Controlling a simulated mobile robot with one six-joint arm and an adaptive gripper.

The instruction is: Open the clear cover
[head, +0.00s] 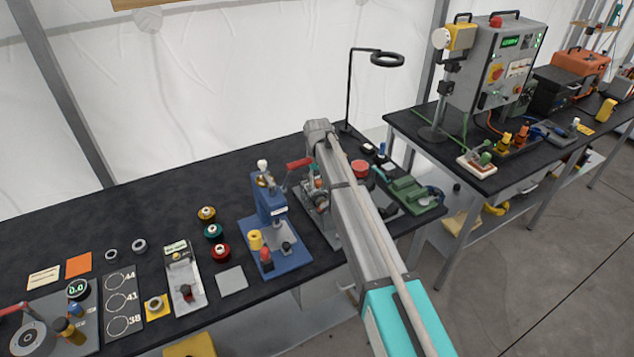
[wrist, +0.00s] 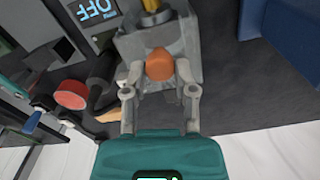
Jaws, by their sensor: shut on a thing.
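In the wrist view my gripper (wrist: 160,78) has its two grey fingers closed on either side of a rounded orange knob (wrist: 160,64). The knob sits at the front of a grey block (wrist: 190,45), with a yellow part behind it. I cannot make out the clear cover itself in either view. In the head view my own arm hides most of the grip and the device there.
A display reading OFF (wrist: 92,18) and a red-ended black part (wrist: 70,95) are close left of the fingers. A blue press (head: 268,210) stands left of my arm, a green device (head: 408,196) right.

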